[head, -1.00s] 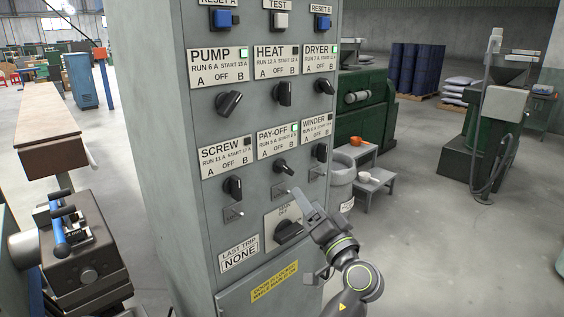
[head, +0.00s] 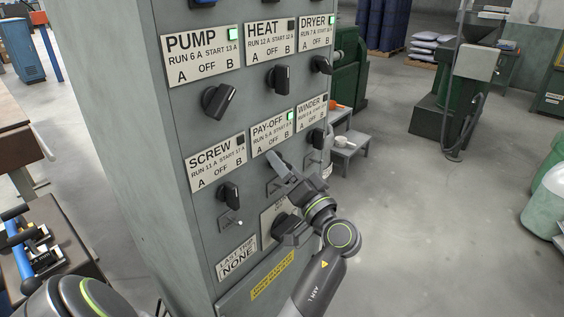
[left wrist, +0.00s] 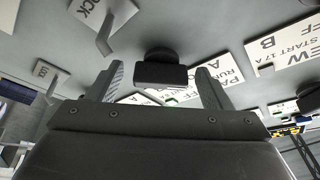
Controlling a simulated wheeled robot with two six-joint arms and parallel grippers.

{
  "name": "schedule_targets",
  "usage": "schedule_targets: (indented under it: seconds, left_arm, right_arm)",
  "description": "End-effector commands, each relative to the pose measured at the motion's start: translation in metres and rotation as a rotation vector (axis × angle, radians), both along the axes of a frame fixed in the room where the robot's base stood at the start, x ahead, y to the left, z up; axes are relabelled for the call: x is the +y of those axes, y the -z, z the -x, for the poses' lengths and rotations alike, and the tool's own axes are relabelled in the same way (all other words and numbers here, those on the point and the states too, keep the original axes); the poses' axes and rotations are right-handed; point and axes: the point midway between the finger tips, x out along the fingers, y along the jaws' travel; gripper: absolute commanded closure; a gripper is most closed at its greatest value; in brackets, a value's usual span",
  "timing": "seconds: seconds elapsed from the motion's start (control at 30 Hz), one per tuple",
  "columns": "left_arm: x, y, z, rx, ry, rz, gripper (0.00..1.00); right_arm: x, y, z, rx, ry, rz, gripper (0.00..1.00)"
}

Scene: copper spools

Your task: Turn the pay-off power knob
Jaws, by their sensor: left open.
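The pay-off plate (head: 272,133) on the grey cabinet has a lit green lamp. My left gripper (head: 283,166) is right below it and hides most or all of the pay-off knob in the head view. In the left wrist view the dark pay-off knob (left wrist: 160,70) sits between the two spread fingers of my left gripper (left wrist: 160,86), with its bar lying across the view. The fingers stand on either side of it, and I see no finger clearly touching it. My right gripper is not in view.
The screw knob (head: 229,195) is to the left and the winder knob (head: 317,138) to the right, both close. The pump knob (head: 219,101) and heat knob (head: 278,78) are above. Small lock levers stick out below the lower knobs. Open floor (head: 430,230) lies right of the cabinet.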

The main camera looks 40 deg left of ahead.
Motion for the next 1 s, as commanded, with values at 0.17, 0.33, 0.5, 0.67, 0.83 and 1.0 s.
schedule_targets:
  seconds: [0.17, 0.33, 0.5, 0.67, 0.83, 1.0]
  left_arm:
    - [0.000, 0.000, 0.000, 0.000, 0.000, 0.000, 0.27]
    - [0.000, 0.000, 0.000, 0.000, 0.000, 0.000, 0.46]
    - [0.000, 0.000, 0.000, 0.000, 0.000, 0.000, 0.68]
    - [0.000, 0.000, 0.000, 0.004, 0.000, 0.000, 0.72]
    - [0.000, -0.002, 0.000, 0.039, 0.000, -0.003, 0.72]
    - [0.000, -0.004, 0.000, 0.127, 0.001, -0.011, 0.72]
  right_arm:
    - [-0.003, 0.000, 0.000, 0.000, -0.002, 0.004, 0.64]
    - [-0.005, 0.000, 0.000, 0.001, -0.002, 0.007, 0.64]
    - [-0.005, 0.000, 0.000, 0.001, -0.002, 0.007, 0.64]
    - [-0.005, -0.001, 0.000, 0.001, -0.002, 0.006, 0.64]
    - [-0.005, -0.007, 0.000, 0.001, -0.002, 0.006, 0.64]
    - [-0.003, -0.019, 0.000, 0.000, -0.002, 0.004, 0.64]
